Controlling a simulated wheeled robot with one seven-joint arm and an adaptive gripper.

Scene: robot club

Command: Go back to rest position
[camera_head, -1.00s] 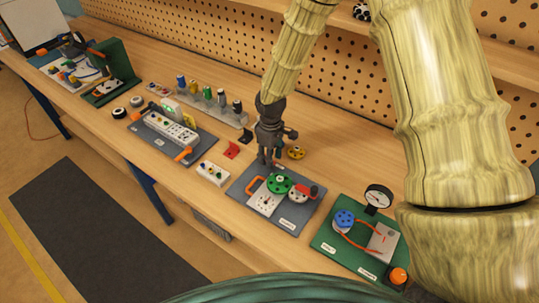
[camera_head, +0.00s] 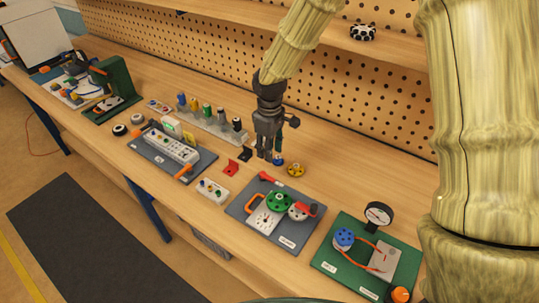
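My gripper (camera_head: 269,157) is dark grey and points down over the workbench, behind the grey board with the green wheel (camera_head: 279,202). Its fingertips are close to a small blue knob-like part (camera_head: 278,162) and a yellow wheel (camera_head: 296,170) on the bench. The fingers are small and partly overlap in this view, so I cannot tell whether they are open or shut. I see nothing clearly held. My bamboo-textured arm reaches down to it from the top and fills the right side.
The wooden bench (camera_head: 330,190) carries a green gauge board (camera_head: 335,262), a grey power-strip board (camera_head: 197,165), a row of cylinders (camera_head: 208,112) and a green stand (camera_head: 125,80). A pegboard (camera_head: 380,100) rises behind. A shelf above holds a dotted wheel (camera_head: 363,32).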

